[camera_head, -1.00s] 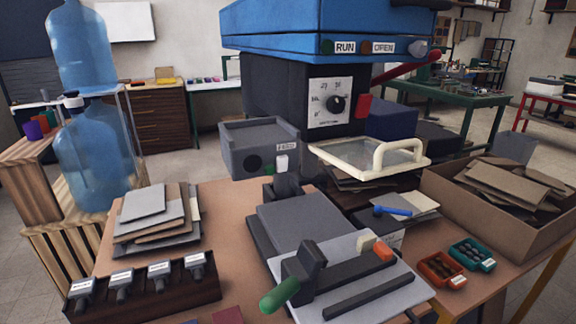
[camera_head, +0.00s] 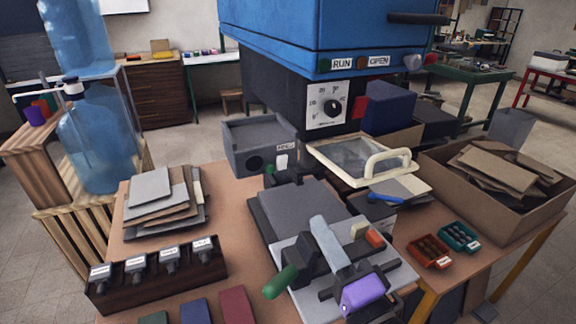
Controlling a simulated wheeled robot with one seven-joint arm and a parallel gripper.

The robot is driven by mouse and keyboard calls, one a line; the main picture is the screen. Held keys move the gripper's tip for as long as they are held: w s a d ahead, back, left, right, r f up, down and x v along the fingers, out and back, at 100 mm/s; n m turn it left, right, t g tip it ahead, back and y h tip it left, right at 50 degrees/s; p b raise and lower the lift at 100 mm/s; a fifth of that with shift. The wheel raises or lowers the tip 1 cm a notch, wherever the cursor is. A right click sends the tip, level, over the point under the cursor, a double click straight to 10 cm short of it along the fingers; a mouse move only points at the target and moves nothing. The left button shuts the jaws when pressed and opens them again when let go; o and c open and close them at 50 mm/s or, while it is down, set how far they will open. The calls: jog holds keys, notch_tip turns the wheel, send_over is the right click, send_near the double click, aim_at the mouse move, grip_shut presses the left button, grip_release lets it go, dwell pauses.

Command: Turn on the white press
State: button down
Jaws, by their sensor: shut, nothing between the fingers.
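The press that looks nearest to white (camera_head: 401,281) stands at the front middle of the bench.
A big blue machine (camera_head: 290,35) labelled RUN and OPEN stands behind. A cream-framed glass lid (camera_head: 364,160) with a handle is right of centre. A grey box (camera_head: 260,147), stacked sheets (camera_head: 160,205), a stamp rack (camera_head: 155,280) and a carton of scraps (camera_head: 443,190) crowd the bench.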

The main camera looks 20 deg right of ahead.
jog(key=shift+w+m, duration=0.45)
jog(key=shift+m, duration=0.75)
jog(key=p, duration=0.4)
send_near(282, 162)
jog(key=x, duration=0.5)
jog(key=shift+w+r, duration=0.15)
jog(key=shift+r, duration=0.05)
jog(key=shift+x, duration=0.75)
jog(key=shift+f, duration=0.1)
